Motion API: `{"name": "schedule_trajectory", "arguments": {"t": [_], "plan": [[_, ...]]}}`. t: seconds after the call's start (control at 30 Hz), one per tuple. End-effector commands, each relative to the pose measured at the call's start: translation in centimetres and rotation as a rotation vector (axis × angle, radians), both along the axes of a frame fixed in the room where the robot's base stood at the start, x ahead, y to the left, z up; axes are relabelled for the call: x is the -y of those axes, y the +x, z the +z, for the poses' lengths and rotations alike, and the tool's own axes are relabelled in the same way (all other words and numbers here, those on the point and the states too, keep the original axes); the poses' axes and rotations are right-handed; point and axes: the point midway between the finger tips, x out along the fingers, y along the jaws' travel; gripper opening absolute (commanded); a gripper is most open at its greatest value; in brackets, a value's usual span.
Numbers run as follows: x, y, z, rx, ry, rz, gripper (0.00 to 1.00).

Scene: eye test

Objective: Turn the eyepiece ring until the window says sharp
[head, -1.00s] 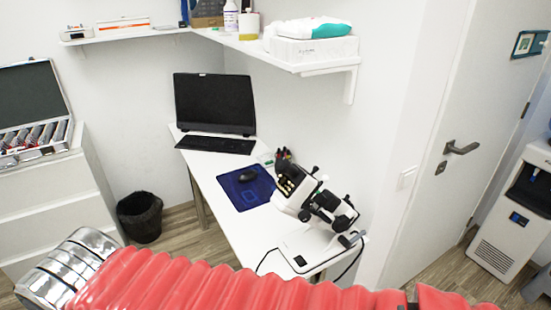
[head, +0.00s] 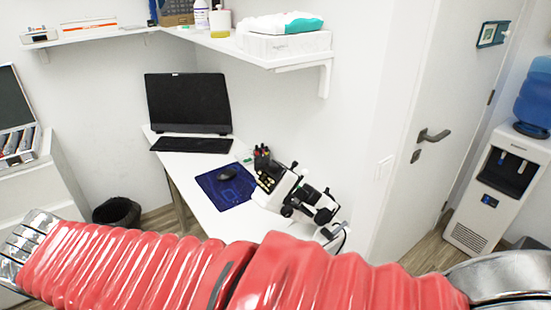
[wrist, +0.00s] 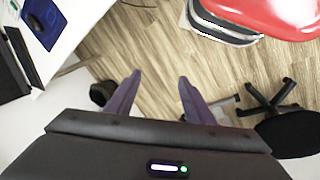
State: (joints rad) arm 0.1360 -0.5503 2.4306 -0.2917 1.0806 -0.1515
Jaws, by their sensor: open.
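A white and black optical instrument (head: 282,190) stands on the white desk, beside the wall. It has black knobs and a black tube at its right. I cannot make out which part is the eyepiece ring, and no window text is readable.
The desk (head: 200,162) carries a dark monitor (head: 188,102), a keyboard (head: 191,145), a blue mat (head: 225,188) and a mouse. A shelf (head: 240,45) with a white box juts out above. A door (head: 440,110) and water dispenser (head: 500,185) stand right. A black chair base (wrist: 275,110) is on the floor.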

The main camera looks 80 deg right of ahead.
Motion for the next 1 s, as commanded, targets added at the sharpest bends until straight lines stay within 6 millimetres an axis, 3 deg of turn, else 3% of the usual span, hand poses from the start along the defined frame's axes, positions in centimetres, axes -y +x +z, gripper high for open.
{"name": "schedule_trajectory", "arguments": {"t": [0.23, 0.5, 0.8, 1.0], "plan": [[8.6, -2.9, -0.1, -0.357, -0.213, 0.037, 0.48], [17.0, -6.2, 2.2, -0.767, -0.382, 0.074, 0.48], [25.1, -8.4, 6.1, -1.231, -0.498, 0.109, 0.48], [28.7, -8.8, 8.2, -1.479, -0.538, 0.124, 0.48]]}}
